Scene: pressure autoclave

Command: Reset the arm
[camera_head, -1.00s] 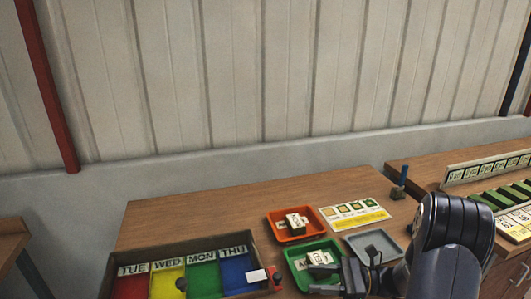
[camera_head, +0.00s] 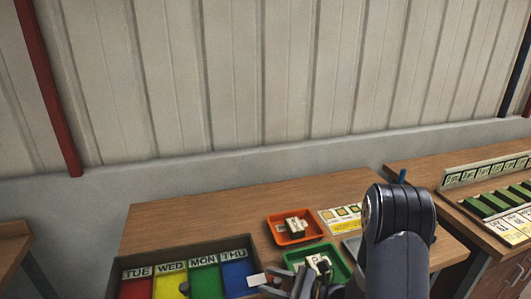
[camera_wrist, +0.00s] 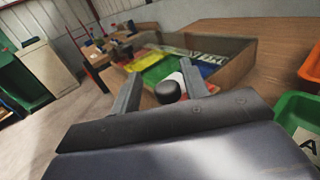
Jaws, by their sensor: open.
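My gripper (camera_head: 287,285) is at the bottom of the head view, open, beside the right edge of the day-sorting box (camera_head: 253,246). Its two fingers (camera_wrist: 158,76) stand apart in the wrist view, with nothing clearly held. A dark round knob with a white part (camera_wrist: 168,92) shows between and beyond the fingers. I cannot tell its distance from them. My arm rises at the right and covers part of the table.
The box has TUE, WED, MON and THU labels over red, yellow, green and blue sections. An orange tray (camera_head: 272,229) and a green tray (camera_head: 341,262) hold labelled pieces. A grey tray (camera_head: 351,245) is mostly hidden. The table's back left (camera_head: 180,220) is clear.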

